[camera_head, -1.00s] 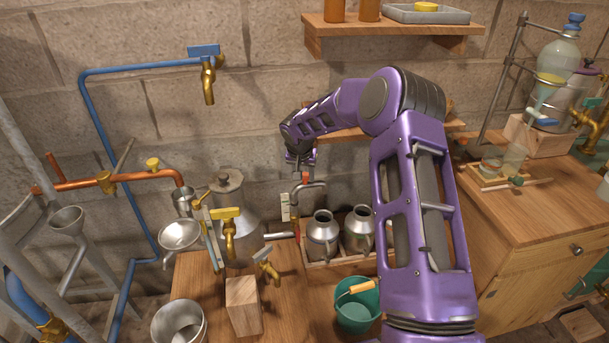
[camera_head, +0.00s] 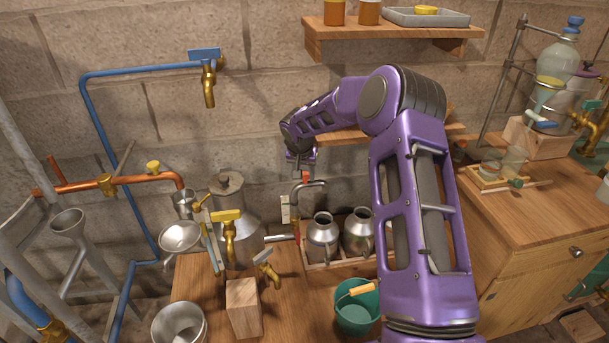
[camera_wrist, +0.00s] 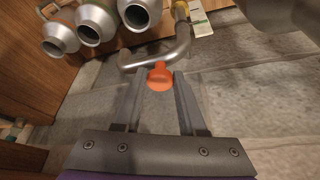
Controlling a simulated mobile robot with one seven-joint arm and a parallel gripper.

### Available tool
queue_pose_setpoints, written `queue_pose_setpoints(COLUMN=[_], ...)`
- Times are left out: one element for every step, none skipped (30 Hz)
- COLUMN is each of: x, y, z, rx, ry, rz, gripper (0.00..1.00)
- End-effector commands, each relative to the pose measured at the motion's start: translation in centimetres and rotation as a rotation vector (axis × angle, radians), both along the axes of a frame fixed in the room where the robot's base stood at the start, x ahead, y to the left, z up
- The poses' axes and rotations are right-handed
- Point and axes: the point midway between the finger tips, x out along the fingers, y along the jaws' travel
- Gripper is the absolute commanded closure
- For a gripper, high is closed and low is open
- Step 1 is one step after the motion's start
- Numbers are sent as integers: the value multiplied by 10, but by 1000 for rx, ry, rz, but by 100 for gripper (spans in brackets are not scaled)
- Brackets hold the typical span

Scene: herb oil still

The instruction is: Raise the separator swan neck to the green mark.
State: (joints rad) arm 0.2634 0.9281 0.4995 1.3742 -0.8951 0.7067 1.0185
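The separator swan neck (camera_head: 318,184) is a bent grey metal pipe rising at the back of the bench. Its orange-red knob (camera_head: 305,175) is on top of the bend. In the wrist view the pipe (camera_wrist: 133,62) curves beyond my fingertips, and the orange knob (camera_wrist: 160,77) lies between them. My gripper (camera_head: 301,162) is just above the knob in the head view. Its two fingers (camera_wrist: 160,75) are apart on either side of the knob, with no clear sign of gripping. A pale card (camera_wrist: 200,19) with some green on it stands beside the pipe; its markings are too small to read.
A large metal vessel (camera_head: 238,215) and brass taps (camera_head: 229,232) are to the left. A wooden shelf (camera_head: 395,33) is above, and a green bucket (camera_head: 357,318) is in front.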

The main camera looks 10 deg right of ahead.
Motion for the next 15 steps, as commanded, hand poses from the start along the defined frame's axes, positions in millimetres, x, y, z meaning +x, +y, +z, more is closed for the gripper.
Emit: queue_pose_setpoints(x=[0, 0, 0, 0, 0, 0, 0, 0, 0, 0, 0, 0, 0, 0, -1], y=[-1, -1, 0, -1, 0, 0, 0, 0, 0, 0, 0, 0, 0, 0, 0], z=[0, 0, 0, 0, 0, 0, 0, 0, 0, 0, 0, 0, 0, 0, 2], rx=[0, 0, 0, 0, 0, 0, 0, 0, 0, 0, 0, 0, 0, 0, 0], ry=[-1, -1, -1, -1, -1, -1, 0, 0, 0, 0, 0, 0, 0, 0, -1], rz=[-1, -1, 0, 0, 0, 0, 0, 0, 0, 0, 0, 0, 0, 0, 0], gripper=[50, 44, 37, 32, 26, 26, 26, 26, 26, 26, 26, 26, 26, 26, 26])
